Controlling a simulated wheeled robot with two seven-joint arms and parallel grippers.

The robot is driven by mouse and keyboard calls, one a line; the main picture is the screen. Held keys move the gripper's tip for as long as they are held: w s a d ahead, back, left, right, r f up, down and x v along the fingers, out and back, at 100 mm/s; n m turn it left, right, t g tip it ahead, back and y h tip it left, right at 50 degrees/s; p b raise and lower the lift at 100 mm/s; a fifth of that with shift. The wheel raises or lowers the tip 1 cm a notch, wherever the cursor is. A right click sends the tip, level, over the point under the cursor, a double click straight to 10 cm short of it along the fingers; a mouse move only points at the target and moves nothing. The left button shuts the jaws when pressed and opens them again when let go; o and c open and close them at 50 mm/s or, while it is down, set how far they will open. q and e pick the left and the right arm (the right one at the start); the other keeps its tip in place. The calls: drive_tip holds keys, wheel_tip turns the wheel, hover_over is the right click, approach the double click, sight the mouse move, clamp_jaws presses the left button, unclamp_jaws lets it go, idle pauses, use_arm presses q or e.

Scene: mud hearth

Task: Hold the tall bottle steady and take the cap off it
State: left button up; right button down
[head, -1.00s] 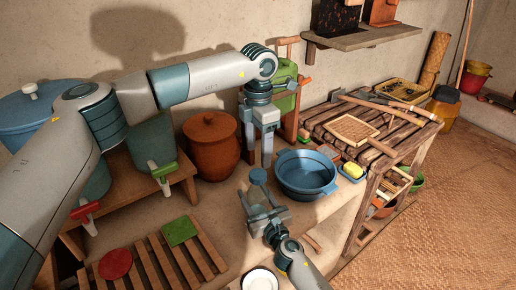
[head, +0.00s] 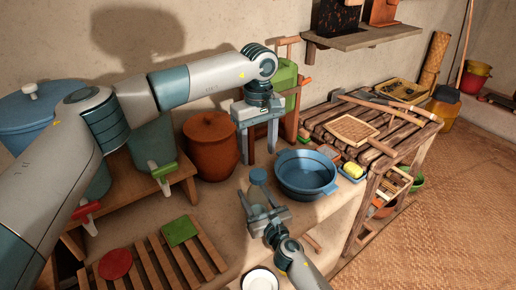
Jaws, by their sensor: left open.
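The tall bottle (head: 259,193) stands on the counter, front centre, with a blue cap (head: 258,175) at its top. Its lower part is hidden by my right gripper (head: 264,211), whose fingers lie on either side of it and seem closed on its body. My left gripper (head: 261,156) points down above and just behind the cap. Its two fingers are spread wide, with nothing between them, and look apart from the cap.
A blue basin (head: 307,174) stands close on the right of the bottle. A brown clay pot (head: 211,146) is at the left behind, and a green container (head: 286,86) behind my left gripper. A wooden slatted rack (head: 158,262) and a white bowl (head: 260,280) are in front.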

sight(258, 174)
use_arm(q)
drive_tip(key=m, duration=1.2)
drive_tip(key=shift+m, duration=0.4)
drive_tip(key=shift+f, duration=4)
